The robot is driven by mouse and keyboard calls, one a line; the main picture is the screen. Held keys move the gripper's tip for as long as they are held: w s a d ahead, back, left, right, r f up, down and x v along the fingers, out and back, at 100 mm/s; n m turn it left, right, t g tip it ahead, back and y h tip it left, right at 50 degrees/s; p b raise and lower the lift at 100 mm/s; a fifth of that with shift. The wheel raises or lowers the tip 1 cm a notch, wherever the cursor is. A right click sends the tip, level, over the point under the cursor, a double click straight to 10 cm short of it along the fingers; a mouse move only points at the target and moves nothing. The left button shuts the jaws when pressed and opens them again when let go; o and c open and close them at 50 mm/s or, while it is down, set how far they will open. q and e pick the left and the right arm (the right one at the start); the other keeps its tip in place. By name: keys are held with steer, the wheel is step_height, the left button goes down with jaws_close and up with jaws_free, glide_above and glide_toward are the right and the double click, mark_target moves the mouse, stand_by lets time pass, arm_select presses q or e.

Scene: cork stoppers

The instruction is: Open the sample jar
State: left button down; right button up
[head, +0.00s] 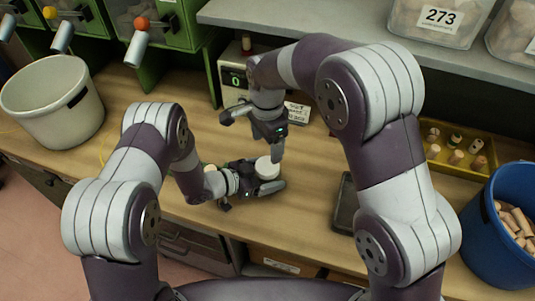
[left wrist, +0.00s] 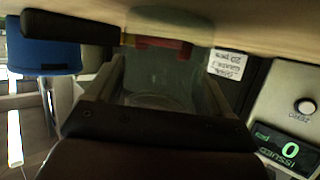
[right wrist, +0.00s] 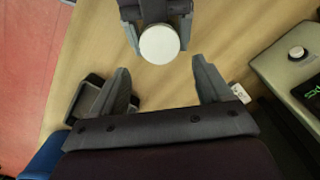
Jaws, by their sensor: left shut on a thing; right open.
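The sample jar shows a round white lid (head: 267,168) in the head view, just above the work table. Its clear body (left wrist: 165,90) is between the fingers in the left wrist view. My left gripper (head: 266,180) is shut on the jar's body from the left, with the lid upward. My right gripper (head: 254,138) is open and empty, above and beside the jar. In the right wrist view the lid (right wrist: 160,44) lies ahead of the open fingers of my right gripper (right wrist: 160,80), apart from them.
A counter box reading 0 (head: 236,79) stands behind the jar. A dark tray (head: 345,205) lies to the right. A yellow tray (head: 476,168) holds several stoppers. A blue bin (head: 486,225) of corks stands right, a white bucket (head: 50,112) left. A grey shelf (head: 300,20) overhangs the back.

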mark_target(267, 165)
steer(key=n, duration=0.3)
steer(key=shift+s+f, duration=0.1)
steer(key=shift+n, duration=0.4)
step_height(267, 165, down, 8)
steer(key=shift+r, duration=0.1)
steer(key=c, duration=0.9)
steer(key=n, duration=0.3)
steer(key=o, duration=1.2)
steer(key=shift+r, duration=0.15)
